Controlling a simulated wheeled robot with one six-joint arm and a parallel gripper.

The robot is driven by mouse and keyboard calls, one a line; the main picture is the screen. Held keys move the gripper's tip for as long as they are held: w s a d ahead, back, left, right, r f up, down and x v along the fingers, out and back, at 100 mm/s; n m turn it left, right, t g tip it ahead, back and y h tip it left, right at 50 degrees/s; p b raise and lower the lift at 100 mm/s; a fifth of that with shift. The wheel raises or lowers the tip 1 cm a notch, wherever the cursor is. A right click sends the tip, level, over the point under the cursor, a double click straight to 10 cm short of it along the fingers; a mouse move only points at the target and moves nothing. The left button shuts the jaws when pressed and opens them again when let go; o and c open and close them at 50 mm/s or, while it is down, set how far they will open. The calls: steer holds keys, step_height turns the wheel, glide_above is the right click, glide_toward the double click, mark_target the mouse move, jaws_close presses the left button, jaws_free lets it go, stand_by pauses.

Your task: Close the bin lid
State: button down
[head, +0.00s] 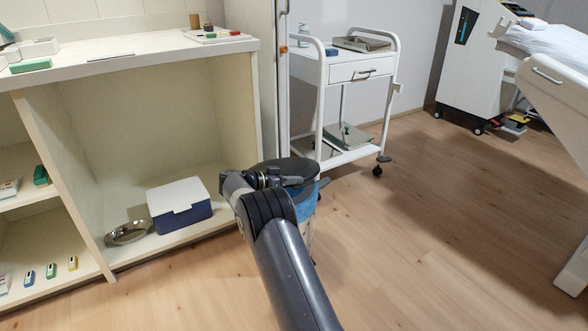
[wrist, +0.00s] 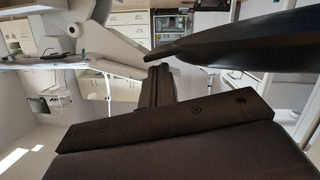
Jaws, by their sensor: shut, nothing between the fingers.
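The bin stands in front of the open shelf's right end, mostly behind my arm in the head view. Its dark round lid (head: 290,167) lies over the top at a slight tilt. Blue liner (head: 308,197) shows below the lid on the right, so the lid looks not fully down; the hinge is hidden. My gripper (head: 268,179) is shut and empty, at the lid's near left side. Whether it touches the lid I cannot tell. In the wrist view my shut fingers (wrist: 157,85) point away, and a dark smooth edge, probably the lid (wrist: 240,45), fills the upper right.
The white shelf unit (head: 258,95) is close on the left, holding a blue box with a white lid (head: 180,205) and a metal bowl (head: 127,233). A white trolley (head: 345,72) stands behind the bin. The wooden floor (head: 430,220) to the right is clear.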

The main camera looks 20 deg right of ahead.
step_height(320, 180, down, 9)
steer(key=s+m+t, duration=0.1)
steer(key=s+m, duration=0.1)
steer(key=shift+f+m, duration=0.2)
steer(key=shift+m, duration=0.2)
steer(key=shift+d+f, duration=0.1)
step_height(320, 180, up, 5)
steer(key=w+p+v, duration=0.1)
steer(key=p+v, duration=0.2)
steer(key=v, duration=0.7)
steer(key=shift+s, duration=0.4)
steer(key=shift+f, duration=0.1)
steer(key=w+d+f+b, duration=0.1)
steer(key=d+f+b, duration=0.2)
steer(key=d+f, duration=0.3)
steer(key=shift+d, duration=1.85)
